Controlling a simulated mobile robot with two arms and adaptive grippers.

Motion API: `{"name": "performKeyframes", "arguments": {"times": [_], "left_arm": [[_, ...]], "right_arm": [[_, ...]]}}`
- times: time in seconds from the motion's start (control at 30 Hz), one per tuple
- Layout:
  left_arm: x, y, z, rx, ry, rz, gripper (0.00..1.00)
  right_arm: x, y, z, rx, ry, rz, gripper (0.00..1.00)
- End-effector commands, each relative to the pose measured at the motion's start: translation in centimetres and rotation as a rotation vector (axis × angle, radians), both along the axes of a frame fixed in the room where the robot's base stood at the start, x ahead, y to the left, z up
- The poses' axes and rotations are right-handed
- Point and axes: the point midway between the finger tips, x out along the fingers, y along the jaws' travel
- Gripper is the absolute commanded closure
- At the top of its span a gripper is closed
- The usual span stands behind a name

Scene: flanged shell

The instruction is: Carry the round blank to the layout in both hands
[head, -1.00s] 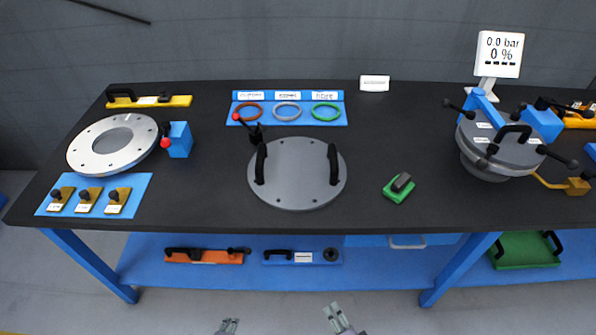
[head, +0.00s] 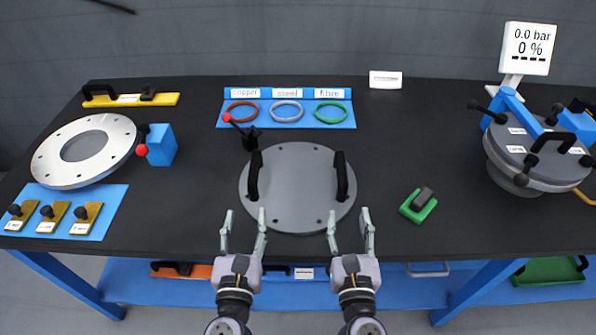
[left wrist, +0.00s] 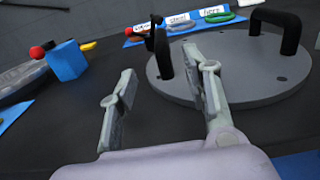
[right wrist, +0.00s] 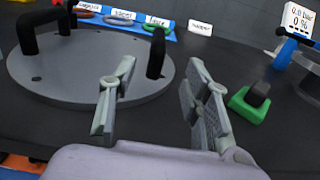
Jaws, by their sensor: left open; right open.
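The round blank (head: 297,190) is a grey disc with small holes near its rim and two upright black handles. It lies flat on the dark bench, front and centre. My left gripper (head: 243,222) is open and empty, in front of the left handle (head: 254,176). My right gripper (head: 349,220) is open and empty, in front of the right handle (head: 341,176). Both grippers are apart from the handles. The blank also shows in the left wrist view (left wrist: 235,75) and in the right wrist view (right wrist: 80,65). I cannot tell which thing is the layout.
A silver ring flange (head: 110,150) stands at the left by a blue block (head: 162,145). Behind the blank are a ring tray (head: 290,122) and a red-knobbed black lever (head: 245,133). A green block (head: 418,207) lies to the right, and a lidded vessel (head: 530,150) stands farther right.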

Motion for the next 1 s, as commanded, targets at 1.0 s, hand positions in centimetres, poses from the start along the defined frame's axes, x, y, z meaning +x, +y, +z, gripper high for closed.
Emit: {"name": "performKeyframes", "arguments": {"times": [1.0], "left_arm": [[11.6,-0.2,0.0,-0.003,-0.001,0.0,0.56]], "right_arm": [[11.6,-0.2,0.0,-0.004,-0.003,0.001,0.56]]}}
